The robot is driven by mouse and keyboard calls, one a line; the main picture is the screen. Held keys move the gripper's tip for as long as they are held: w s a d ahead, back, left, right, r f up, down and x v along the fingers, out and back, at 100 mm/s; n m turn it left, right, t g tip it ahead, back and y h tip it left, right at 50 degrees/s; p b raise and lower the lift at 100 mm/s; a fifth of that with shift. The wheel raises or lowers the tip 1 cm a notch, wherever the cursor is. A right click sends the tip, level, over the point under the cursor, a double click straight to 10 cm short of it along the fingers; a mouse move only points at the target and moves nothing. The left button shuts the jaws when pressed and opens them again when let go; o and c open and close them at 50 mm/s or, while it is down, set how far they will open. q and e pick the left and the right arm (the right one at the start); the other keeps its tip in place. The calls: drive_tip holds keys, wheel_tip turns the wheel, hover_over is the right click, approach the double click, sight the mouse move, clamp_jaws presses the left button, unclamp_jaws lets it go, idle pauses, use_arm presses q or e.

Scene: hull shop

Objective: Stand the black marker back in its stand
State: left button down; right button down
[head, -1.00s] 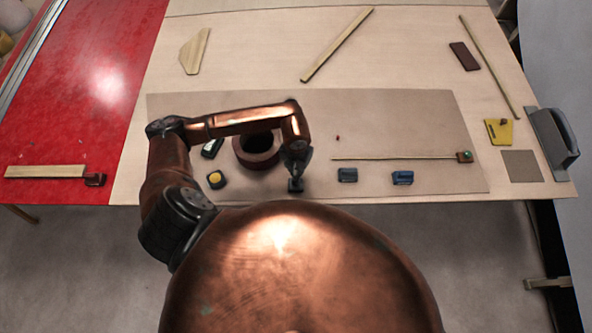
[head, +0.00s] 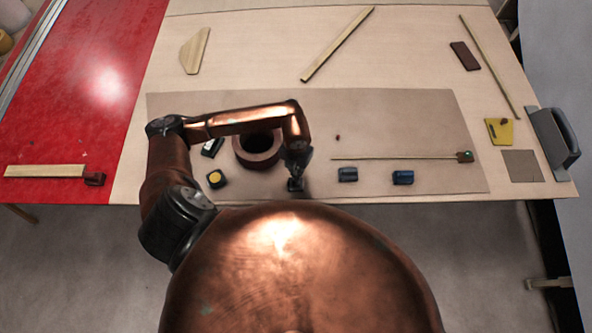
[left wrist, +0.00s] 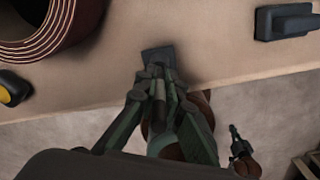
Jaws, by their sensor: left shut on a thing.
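My left gripper (head: 296,166) is at the near edge of the brown mat, left of the two blue-black blocks, pointing down. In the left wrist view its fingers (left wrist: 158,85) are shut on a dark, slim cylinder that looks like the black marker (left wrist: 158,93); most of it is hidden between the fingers. Just beyond the fingertips is a dark square block, apparently the stand (left wrist: 157,56), which also shows under the gripper in the head view (head: 295,186). I cannot tell whether the marker's end is inside it. My right gripper (left wrist: 237,143) seems to show, small, at lower right in the left wrist view.
A brown tape roll (head: 257,149) and a yellow-topped dark block (head: 216,179) lie left of the gripper. Two dark blue blocks, one nearer (head: 347,174) and one farther right (head: 403,177), lie to the right. A thin rod (head: 395,158) lies behind them.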

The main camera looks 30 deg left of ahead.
use_arm(q)
drive_tip(key=shift+f+b, duration=0.35)
drive_tip(key=shift+f, duration=0.1)
idle(0.3)
drive_tip(key=shift+f, duration=0.2)
idle(0.7)
drive_tip(key=c, duration=2)
unclamp_jaws()
drive_tip(key=shift+o, duration=0.2)
wheel_tip(320, 180, up, 12)
